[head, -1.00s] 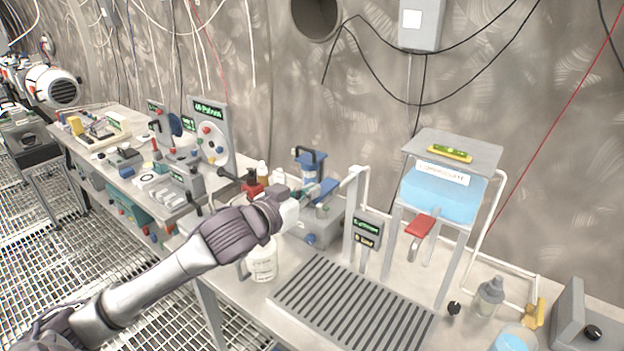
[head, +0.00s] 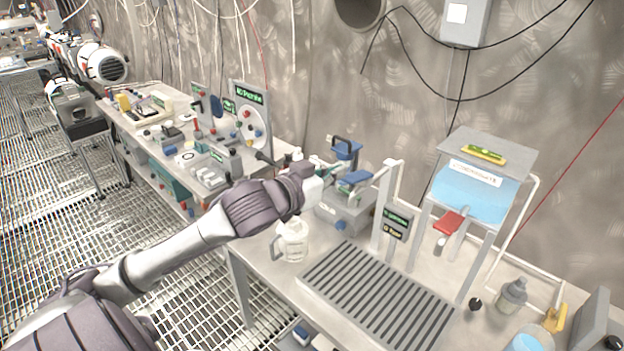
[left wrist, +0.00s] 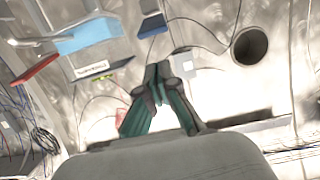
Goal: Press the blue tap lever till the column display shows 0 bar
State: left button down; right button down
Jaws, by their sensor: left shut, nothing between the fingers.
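The blue tap lever (head: 355,178) is on a grey block beside a white post, right of my left gripper. My left gripper (head: 316,187) is shut and empty, at about the lever's height; I cannot tell whether it touches the lever. Its closed fingers show in the left wrist view (left wrist: 155,78), with a dark blue piece (left wrist: 152,22) above them that may be the lever. The column display (head: 397,222) has green and yellow text, too small and blurred to read. My right gripper is not in view.
A clear jug (head: 292,241) stands below my left forearm. A slotted drain grate (head: 378,298) lies in front of the column. A tank (head: 480,192) with a red lever (head: 448,222) stands to the right. A blue-topped device (head: 344,150) is just behind the tap lever.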

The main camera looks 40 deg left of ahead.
pick_arm(q)
jog(key=s+r+b, duration=0.1)
jog(key=s, duration=0.5)
jog(key=shift+s+a, duration=0.15)
jog(key=shift+a, duration=0.2)
dwell(1.6)
